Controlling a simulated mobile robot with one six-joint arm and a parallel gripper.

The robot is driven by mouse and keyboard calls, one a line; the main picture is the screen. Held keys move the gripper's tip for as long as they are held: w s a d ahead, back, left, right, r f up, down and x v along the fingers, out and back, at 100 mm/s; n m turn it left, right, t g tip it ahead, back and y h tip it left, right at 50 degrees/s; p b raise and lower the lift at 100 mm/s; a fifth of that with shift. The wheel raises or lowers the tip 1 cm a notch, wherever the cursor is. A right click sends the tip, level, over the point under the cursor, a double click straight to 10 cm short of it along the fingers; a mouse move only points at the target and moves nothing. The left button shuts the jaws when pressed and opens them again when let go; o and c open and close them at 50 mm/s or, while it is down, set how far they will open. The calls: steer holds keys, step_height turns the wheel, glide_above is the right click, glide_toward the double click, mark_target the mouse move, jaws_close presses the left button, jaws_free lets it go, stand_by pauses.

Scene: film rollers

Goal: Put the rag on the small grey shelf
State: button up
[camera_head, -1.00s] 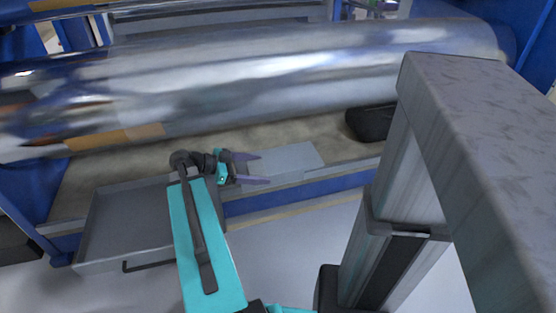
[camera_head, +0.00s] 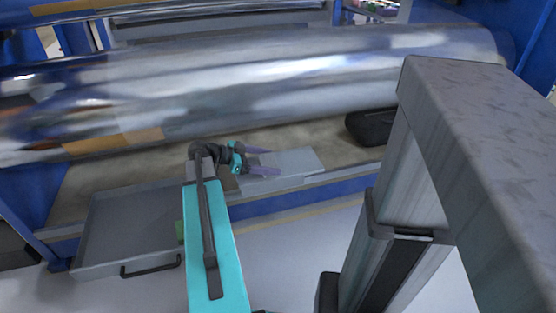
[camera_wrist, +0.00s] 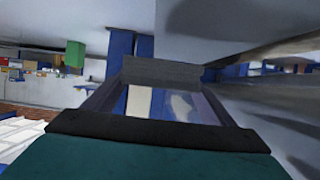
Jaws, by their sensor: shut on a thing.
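My gripper (camera_head: 272,162) is at the left end of a small grey slab-like block (camera_head: 302,161) on the ledge below the big roller. Its purple fingers are spaced apart and overlap the block's left end. In the wrist view my gripper (camera_wrist: 160,95) has a flat grey thing (camera_wrist: 160,71) across its fingertips, and it is shut on that. I cannot tell whether this is the rag, or the same grey block. No other thing is clearly recognisable as the rag. The block may be the small grey shelf.
A shiny roller (camera_head: 270,85) spans the space just above and behind my gripper. A grey open drawer (camera_head: 125,222) with a black handle (camera_head: 150,268) sticks out at the left. A dark lumpy thing (camera_head: 370,126) lies on the ledge (camera_head: 330,138) at the right.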

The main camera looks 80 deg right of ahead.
steer(key=d, duration=0.2)
steer(key=s+d, duration=0.1)
steer(key=d, duration=0.2)
steer(key=s+d, duration=0.1)
steer(key=d, duration=0.1)
steer(key=shift+s+d+f+b, duration=0.2)
steer(key=shift+s+f+b, duration=0.05)
steer(key=shift+f+b, duration=0.15)
steer(key=shift+f+b, duration=0.45)
steer(key=shift+f, duration=1.3)
steer(key=o, duration=1)
steer(key=shift+r, duration=0.1)
steer(key=p+v, duration=0.2)
steer(key=v, duration=1)
steer(key=shift+a, duration=0.1)
steer(key=shift+w, duration=0.1)
